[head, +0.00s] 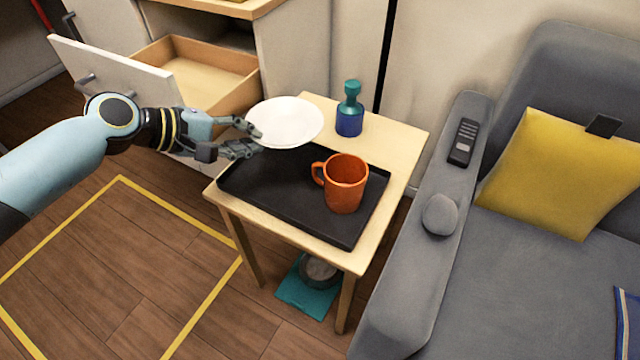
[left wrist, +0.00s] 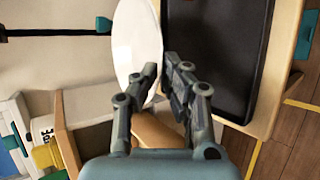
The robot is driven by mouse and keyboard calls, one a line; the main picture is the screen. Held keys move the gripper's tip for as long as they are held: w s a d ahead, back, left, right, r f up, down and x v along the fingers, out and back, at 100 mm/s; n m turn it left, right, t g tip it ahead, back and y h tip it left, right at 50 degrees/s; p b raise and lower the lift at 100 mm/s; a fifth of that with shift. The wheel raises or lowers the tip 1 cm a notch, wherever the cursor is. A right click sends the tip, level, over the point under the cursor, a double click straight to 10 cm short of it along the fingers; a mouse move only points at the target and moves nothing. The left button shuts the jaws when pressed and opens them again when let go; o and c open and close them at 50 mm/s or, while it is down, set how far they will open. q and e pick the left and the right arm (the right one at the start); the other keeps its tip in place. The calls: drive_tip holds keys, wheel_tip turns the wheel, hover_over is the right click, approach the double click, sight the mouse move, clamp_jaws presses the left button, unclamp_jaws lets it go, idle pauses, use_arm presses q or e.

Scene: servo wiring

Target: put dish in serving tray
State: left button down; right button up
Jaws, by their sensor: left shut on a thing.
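A white dish (head: 285,122) is held at its left edge by my left gripper (head: 257,137). The dish overlaps the back left part of the black serving tray (head: 262,180) in the head view and looks raised above it. In the left wrist view the dish (left wrist: 137,50) shows beside the tray (left wrist: 213,55), with the rim at my left gripper's fingers (left wrist: 163,82). The tray lies on a small wooden table (head: 400,135). An orange mug (head: 345,183) stands in the tray's right part. My right gripper is not in view.
A blue and teal bottle (head: 349,110) stands on the table behind the tray. An open drawer (head: 200,75) is behind my left arm. A grey sofa (head: 425,250) stands close on the right. The tray's left and front parts are clear.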

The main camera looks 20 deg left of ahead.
use_arm(q)
drive_tip(key=b, duration=0.3)
hover_over(258, 182)
wheel_tip(258, 182, down, 6)
drive_tip(key=shift+f, duration=0.25)
wheel_tip(258, 182, down, 3)
drive_tip(key=shift+r+b, duration=0.15)
drive_tip(key=shift+b, duration=0.6)
drive_tip(key=shift+f, duration=0.35)
drive_tip(key=shift+r, duration=0.15)
drive_tip(key=c, duration=1.7)
unclamp_jaws()
drive_tip(key=shift+c, duration=0.2)
